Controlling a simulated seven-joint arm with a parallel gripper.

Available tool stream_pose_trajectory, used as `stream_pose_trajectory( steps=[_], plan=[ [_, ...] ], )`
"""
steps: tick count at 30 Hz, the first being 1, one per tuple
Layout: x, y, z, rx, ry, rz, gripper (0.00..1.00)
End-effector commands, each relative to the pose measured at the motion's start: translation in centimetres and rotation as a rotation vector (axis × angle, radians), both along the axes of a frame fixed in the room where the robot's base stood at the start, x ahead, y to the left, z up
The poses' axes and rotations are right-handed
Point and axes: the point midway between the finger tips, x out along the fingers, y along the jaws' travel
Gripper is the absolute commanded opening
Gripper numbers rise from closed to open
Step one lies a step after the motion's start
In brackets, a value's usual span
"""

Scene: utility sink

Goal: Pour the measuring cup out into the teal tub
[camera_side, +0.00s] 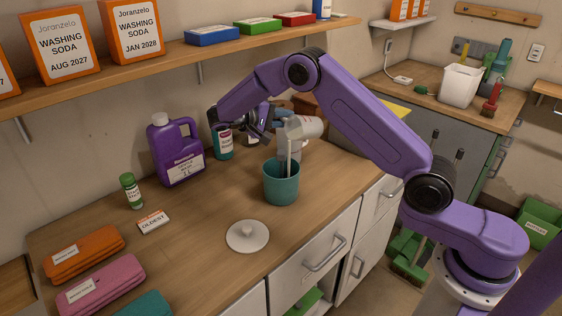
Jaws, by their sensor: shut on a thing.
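The teal tub (281,187) stands upright on the wooden counter, its top open. My gripper (278,124) is shut on the measuring cup; the fingers are partly hidden. A thin pale vertical streak runs from below the cup's mouth into the tub; it looks like a pour, but I cannot tell it surely from a stick. The tub's contents are hidden.
A purple jug (174,155), a teal bottle (223,143) and a green-capped bottle (131,190) stand left of the tub. A white lid (247,236) lies in front. Folded cloths (84,250) lie at front left. A shelf (150,62) with boxes runs above.

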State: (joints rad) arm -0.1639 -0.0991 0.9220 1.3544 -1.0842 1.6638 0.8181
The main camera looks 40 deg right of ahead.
Motion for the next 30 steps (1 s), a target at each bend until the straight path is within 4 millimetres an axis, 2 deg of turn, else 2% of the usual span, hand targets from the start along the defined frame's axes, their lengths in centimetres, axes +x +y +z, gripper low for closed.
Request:
stream_pose_trajectory(
  steps=[30],
  plan=[
    [0.2, 1.4, 0.3, -0.115, 0.023, 0.002, 0.00]
  ],
)
